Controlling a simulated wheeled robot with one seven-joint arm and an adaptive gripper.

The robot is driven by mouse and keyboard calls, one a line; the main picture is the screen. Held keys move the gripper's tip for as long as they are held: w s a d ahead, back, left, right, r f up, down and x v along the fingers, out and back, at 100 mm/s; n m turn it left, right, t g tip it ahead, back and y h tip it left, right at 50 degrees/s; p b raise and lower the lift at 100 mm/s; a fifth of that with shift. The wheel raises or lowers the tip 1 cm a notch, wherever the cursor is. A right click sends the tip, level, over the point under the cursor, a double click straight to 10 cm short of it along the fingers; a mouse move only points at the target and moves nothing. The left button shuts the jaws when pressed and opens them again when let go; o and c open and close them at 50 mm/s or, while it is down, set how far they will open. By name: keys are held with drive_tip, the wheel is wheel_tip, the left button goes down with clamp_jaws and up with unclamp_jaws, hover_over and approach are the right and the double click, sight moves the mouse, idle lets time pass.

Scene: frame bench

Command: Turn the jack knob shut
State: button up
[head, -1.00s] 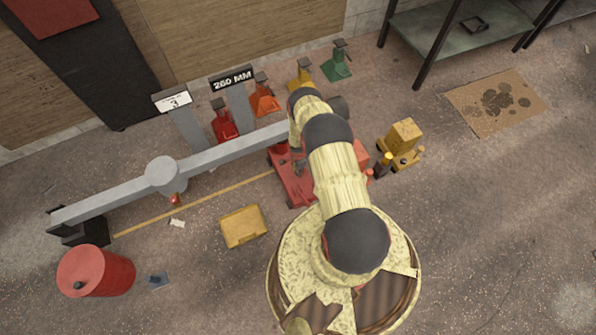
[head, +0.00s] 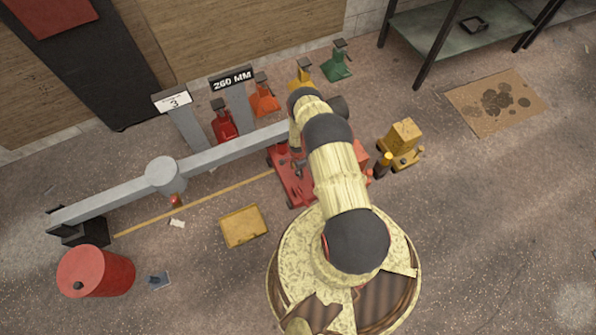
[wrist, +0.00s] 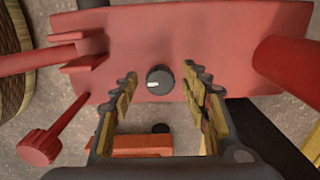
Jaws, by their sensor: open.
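The red jack (head: 295,188) stands on the floor under the grey beam, partly hidden by my arm in the head view. In the wrist view its red body (wrist: 225,30) spans the top of the picture. The jack knob (wrist: 159,79) is a small round dark knob with a white mark pointing left. My gripper (wrist: 159,74) is open, with one finger on each side of the knob and a visible gap on both sides. I cannot tell how far the fingertips are above the knob. The head view does not show the knob clearly.
A grey beam (head: 215,157) runs over the jack. Thick red arms (wrist: 285,66) and a red T-handle (wrist: 40,147) flank the knob. A yellow box (head: 243,227), a red drum (head: 100,272) and a yellow machine (head: 403,140) stand around.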

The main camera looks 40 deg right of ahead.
sight(298, 172)
wheel_tip(298, 172, up, 12)
idle(0.6)
drive_tip(key=shift+f, duration=0.1)
idle(0.4)
